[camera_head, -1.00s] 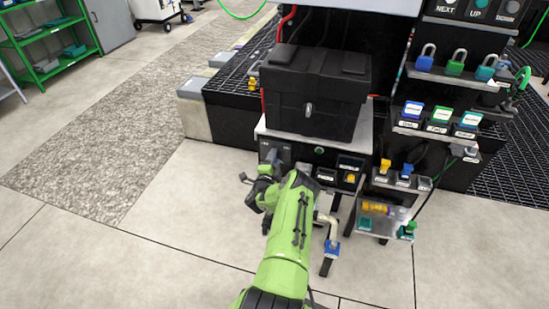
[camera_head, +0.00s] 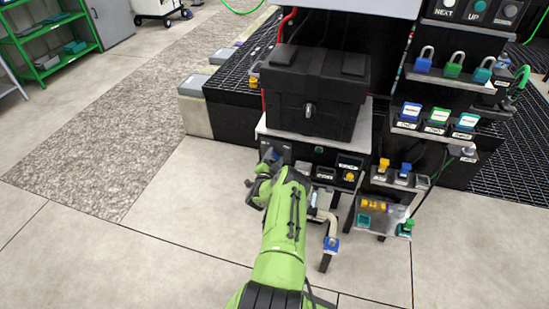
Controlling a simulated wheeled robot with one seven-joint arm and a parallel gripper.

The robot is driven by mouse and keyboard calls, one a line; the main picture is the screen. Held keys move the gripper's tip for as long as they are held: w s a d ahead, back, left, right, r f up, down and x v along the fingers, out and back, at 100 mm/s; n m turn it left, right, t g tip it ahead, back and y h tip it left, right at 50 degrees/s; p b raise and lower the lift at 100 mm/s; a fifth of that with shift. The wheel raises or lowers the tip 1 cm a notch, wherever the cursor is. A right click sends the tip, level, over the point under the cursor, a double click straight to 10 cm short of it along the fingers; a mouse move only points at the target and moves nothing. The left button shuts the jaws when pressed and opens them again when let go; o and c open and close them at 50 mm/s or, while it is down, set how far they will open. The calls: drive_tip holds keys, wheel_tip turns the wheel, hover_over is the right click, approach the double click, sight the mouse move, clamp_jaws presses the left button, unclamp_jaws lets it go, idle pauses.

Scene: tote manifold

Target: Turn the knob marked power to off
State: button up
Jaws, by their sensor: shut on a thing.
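A dark control panel (camera_head: 318,153) sits below the black box, with small labels, a round green item and a yellow knob (camera_head: 349,176) at its right. My green arm reaches up from the bottom of the view to the left part of this panel. My gripper (camera_head: 268,158) is at the panel's left end, where a dark grey knob partly shows. The gripper is shut on a knob there, but the arm hides most of the contact. The panel markings are too small to read, so I cannot tell which one says power.
A black toolbox-like box (camera_head: 318,85) stands above the panel. Padlocks (camera_head: 453,64), coloured tags (camera_head: 436,117) and small valves (camera_head: 405,170) fill shelves at the right. A bent pipe with a blue fitting (camera_head: 332,244) stands close right of my arm. Open floor lies left.

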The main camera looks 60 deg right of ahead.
drive_tip(key=shift+a+f, duration=0.1)
drive_tip(key=shift+f, duration=0.1)
drive_tip(key=o, duration=1)
drive_tip(key=shift+r, duration=0.1)
drive_tip(key=shift+o, duration=0.2)
drive_tip(key=s+a+p, duration=0.2)
drive_tip(key=a+p, duration=0.2)
drive_tip(key=a, duration=1.1)
drive_tip(key=shift+s+a+p, duration=0.2)
drive_tip(key=shift+a+p, duration=0.05)
drive_tip(key=shift+p, duration=0.15)
